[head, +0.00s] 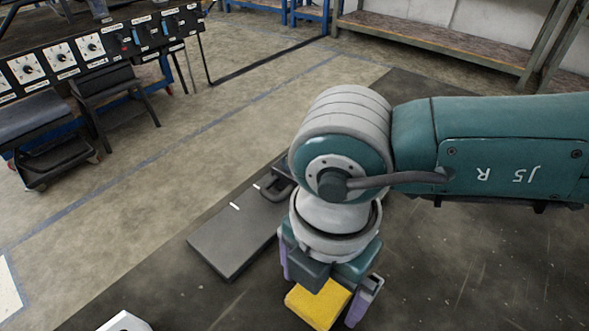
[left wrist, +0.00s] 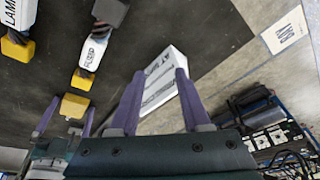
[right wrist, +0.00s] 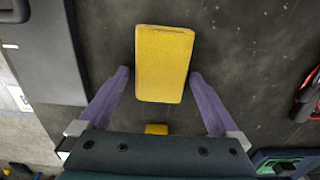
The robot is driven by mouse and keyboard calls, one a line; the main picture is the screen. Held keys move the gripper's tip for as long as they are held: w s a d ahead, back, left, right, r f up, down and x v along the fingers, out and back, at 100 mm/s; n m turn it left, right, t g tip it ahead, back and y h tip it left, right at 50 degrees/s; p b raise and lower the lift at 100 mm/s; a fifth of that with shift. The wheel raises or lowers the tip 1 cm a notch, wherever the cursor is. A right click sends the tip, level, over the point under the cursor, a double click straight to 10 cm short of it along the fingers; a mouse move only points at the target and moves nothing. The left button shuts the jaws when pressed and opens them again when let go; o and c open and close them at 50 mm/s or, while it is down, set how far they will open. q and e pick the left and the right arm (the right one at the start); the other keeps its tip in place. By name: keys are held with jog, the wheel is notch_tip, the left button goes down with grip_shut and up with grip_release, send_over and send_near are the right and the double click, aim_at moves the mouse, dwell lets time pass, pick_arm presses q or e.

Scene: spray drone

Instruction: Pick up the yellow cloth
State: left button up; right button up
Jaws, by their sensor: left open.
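The yellow cloth (head: 318,303) is a folded rectangular pad on the dark mat. My right gripper (head: 325,289) is over it, pointing down, with a purple finger on either side. In the right wrist view the cloth (right wrist: 163,63) lies just beyond and between the spread fingertips of the right gripper (right wrist: 159,73), with a gap on both sides. The cloth also shows in the left wrist view (left wrist: 73,105), between the right gripper's fingers. My left gripper (left wrist: 158,75) is open and empty, with a white labelled box beyond it.
A dark grey flat case (head: 232,237) with a handle lies left of the right gripper. The white box (left wrist: 166,82) and white bottles with yellow parts (left wrist: 92,52) are on the mat. A red-and-black tool (right wrist: 308,97) lies to the right. A control bench (head: 100,50) stands far left.

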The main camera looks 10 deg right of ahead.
jog(key=c, duration=1.1)
jog(key=shift+c, duration=0.2)
jog(key=shift+r, duration=0.1)
notch_tip(320, 180, up, 20)
jog(key=p, duration=0.6)
